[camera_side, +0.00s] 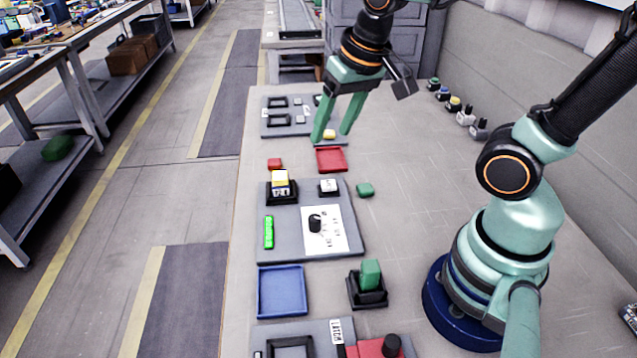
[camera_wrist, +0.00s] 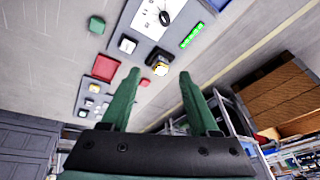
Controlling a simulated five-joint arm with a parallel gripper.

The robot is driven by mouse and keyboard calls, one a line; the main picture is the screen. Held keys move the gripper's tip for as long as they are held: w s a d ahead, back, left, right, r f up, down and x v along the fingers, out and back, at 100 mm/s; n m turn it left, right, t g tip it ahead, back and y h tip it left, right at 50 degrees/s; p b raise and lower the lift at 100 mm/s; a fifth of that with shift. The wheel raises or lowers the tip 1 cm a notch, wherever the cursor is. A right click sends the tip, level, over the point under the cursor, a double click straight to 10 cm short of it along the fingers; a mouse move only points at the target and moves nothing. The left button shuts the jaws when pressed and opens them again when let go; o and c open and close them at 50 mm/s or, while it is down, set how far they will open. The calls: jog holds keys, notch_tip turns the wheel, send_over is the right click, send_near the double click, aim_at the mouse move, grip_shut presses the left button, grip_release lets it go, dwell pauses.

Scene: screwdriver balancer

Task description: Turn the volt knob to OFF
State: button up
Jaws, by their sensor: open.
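The black knob (camera_side: 315,222) sits on a white dial plate (camera_side: 326,238) on the middle grey panel. The plate's markings are too small to read, so I cannot tell which setting the knob points to. The knob (camera_wrist: 165,18) also shows near the top of the wrist view, on its white plate. My gripper (camera_side: 331,136) is open and well apart from the knob, hanging beyond the red tray near the back panel. A small yellow piece shows between its fingers in the side view. In the wrist view my gripper (camera_wrist: 159,74) has both fingers spread with nothing held.
The middle panel also has a green bar (camera_side: 268,232), a yellow-topped button (camera_side: 280,181) and a white button (camera_side: 328,186). Table right of the panel is mostly clear.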

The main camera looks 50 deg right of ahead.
aim_at(314, 218)
jog(key=f+m+g, duration=0.1)
jog(key=f+m, duration=0.1)
jog(key=f, duration=0.4)
jog(key=w+a+f+m+g, duration=0.1)
jog(key=f+m, duration=0.1)
jog(key=f, duration=0.5)
jog(key=w+a+f+m+g, duration=0.1)
jog(key=f+m, duration=0.1)
jog(key=f, duration=0.5)
jog(key=shift+w+a+m+g, duration=0.15)
jog(key=shift+a+m+g, duration=0.15)
jog(key=shift+g, duration=0.1)
grip_shut()
